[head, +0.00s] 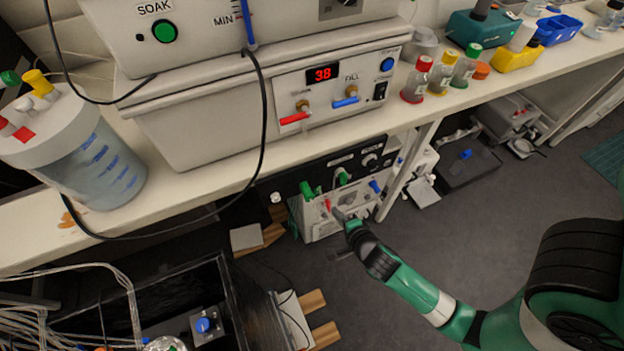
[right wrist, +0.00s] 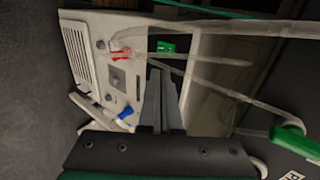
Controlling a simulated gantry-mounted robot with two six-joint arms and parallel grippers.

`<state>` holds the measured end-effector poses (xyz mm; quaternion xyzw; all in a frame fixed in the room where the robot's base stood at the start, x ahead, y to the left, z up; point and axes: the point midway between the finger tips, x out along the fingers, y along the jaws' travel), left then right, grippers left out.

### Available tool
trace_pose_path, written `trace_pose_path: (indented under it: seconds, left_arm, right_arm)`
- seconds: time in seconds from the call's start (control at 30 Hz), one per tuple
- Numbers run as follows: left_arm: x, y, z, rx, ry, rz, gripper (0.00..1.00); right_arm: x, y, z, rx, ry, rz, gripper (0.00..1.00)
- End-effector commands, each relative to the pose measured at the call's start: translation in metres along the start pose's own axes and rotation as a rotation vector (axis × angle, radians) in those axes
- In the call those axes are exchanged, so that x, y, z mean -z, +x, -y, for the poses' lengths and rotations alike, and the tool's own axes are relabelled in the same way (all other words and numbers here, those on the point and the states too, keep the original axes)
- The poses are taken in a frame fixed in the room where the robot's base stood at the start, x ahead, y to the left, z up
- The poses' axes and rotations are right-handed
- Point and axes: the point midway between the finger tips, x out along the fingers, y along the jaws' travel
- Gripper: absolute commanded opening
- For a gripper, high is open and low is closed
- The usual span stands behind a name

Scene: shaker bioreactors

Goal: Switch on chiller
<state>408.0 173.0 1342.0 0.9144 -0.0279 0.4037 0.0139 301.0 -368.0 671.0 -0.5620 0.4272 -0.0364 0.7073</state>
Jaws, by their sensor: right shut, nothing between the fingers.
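A white unit (head: 318,222) that looks like the chiller stands on the floor under the bench. In the right wrist view its front panel (right wrist: 98,55) shows sideways, with a vent grille, a red fitting (right wrist: 121,55), a blue fitting (right wrist: 125,112) and a small lit green part (right wrist: 166,47). I cannot tell whether that green part is a switch or a display. My right gripper (head: 338,214) is shut and empty in front of this panel. Its fingertips (right wrist: 158,70) appear just below the green part; contact is unclear. My left gripper is out of view.
Clear tubes (right wrist: 205,88) cross in front of the panel, and a green connector (right wrist: 294,140) hangs at the right. The bench (head: 215,195) overhangs the unit. An open black container (head: 228,285) stands at lower left. The grey floor (head: 480,230) is mostly clear on the right.

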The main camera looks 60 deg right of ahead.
Motion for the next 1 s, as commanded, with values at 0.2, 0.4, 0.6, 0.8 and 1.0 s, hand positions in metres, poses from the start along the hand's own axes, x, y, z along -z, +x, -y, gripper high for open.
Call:
trace_pose_path:
  seconds: [0.2,0.4,0.6,0.8,1.0]
  left_arm:
    - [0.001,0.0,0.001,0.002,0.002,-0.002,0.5]
    - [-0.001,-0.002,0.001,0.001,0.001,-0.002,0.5]
    - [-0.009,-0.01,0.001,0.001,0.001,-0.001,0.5]
    - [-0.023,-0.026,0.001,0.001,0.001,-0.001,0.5]
    - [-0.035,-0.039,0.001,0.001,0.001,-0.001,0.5]
  right_arm:
    - [0.002,-0.001,-0.004,-0.008,-0.002,-0.004,0.0]
    - [0.002,0.003,-0.004,-0.007,-0.002,-0.003,0.0]
    - [0.002,0.03,-0.006,-0.005,0.001,-0.005,0.0]
    - [0.002,0.074,-0.007,-0.004,0.001,-0.005,0.0]
    - [0.002,0.113,-0.001,-0.003,0.001,-0.003,0.0]
